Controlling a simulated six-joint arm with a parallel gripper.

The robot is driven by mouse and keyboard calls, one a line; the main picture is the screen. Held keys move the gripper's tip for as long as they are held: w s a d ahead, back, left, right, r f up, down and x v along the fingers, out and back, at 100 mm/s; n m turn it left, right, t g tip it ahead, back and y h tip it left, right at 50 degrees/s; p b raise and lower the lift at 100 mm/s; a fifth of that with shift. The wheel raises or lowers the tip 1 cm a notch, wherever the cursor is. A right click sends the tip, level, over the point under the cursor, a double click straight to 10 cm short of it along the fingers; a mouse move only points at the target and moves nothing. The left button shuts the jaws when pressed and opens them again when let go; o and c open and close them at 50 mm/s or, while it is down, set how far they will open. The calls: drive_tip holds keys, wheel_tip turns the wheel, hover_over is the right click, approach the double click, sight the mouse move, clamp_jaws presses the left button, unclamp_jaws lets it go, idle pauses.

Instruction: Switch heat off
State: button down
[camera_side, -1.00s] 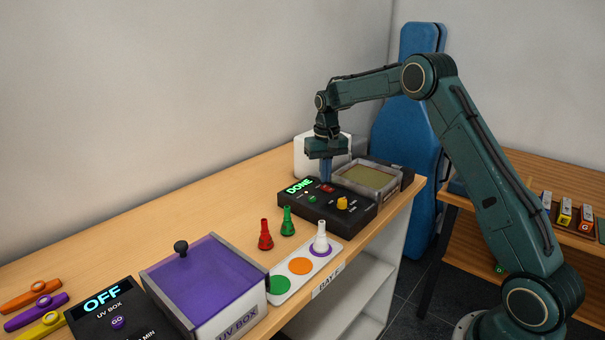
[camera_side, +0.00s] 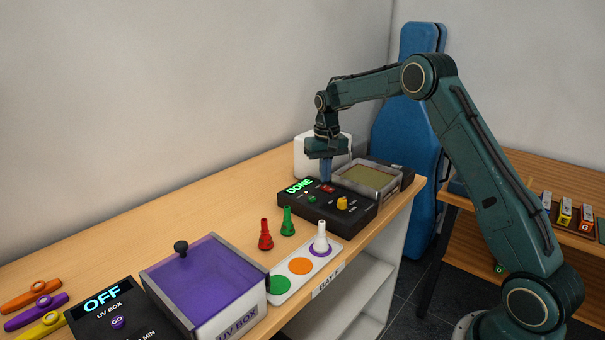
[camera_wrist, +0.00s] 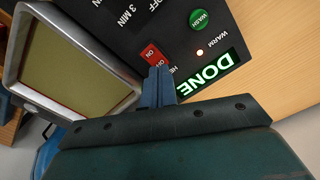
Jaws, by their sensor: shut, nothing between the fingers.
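The black control box (camera_side: 318,212) sits on the wooden bench, and its green display (camera_side: 299,186) reads DONE. The red heat switch (camera_side: 328,189) is on its top face; in the wrist view the red rocker (camera_wrist: 151,54) shows ON lettering, and its lower end is partly hidden by my fingers. My gripper (camera_side: 326,181) points down with its blue fingers closed together and empty. Its tips (camera_wrist: 159,70) are right at the switch's lower end in the wrist view; I cannot tell whether they touch it. A small lamp (camera_wrist: 200,53) glows near the WARM label.
A yellow knob (camera_side: 342,203) and a green WASH button (camera_wrist: 198,19) are on the same box. A metal-rimmed bath (camera_side: 367,178) adjoins it. Red (camera_side: 265,236), green (camera_side: 287,222) and white (camera_side: 320,238) pieces and a purple-lidded UV box (camera_side: 205,280) stand nearer the camera.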

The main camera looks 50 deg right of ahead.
sight(325, 186)
drive_tip(key=shift+f, duration=1.05)
idle(0.9)
drive_tip(key=shift+r, duration=3.55)
